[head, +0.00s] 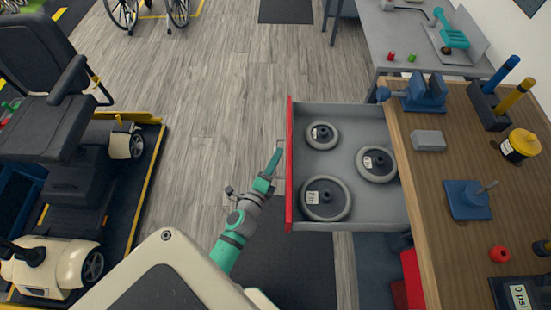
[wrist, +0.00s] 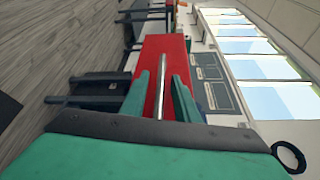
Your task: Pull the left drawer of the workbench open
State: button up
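The workbench (head: 440,240) stands at the right with a wooden top. Its drawer (head: 355,112) stands far out to the left, showing a red front (head: 290,190) and a grey inside with three black-hubbed grey wheels. A metal bar handle (head: 280,147) is on the red front. My gripper (head: 275,162) is at this handle, outside the front. In the wrist view, the handle bar (wrist: 161,85) lies between the two green fingers, with red front visible on both sides of it. The fingers look open around the bar, apart from it.
A mobility scooter (head: 70,130) stands on a yellow-edged platform at the left. A grey table (head: 400,40) is at the back right. Tools and a vise (head: 425,92) are on the workbench. Wooden floor between scooter and drawer is clear.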

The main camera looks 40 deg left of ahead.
jog(key=f+v, duration=0.1)
jog(key=v, duration=0.9)
jog(key=shift+s+r, duration=0.45)
jog(key=shift+r, duration=0.05)
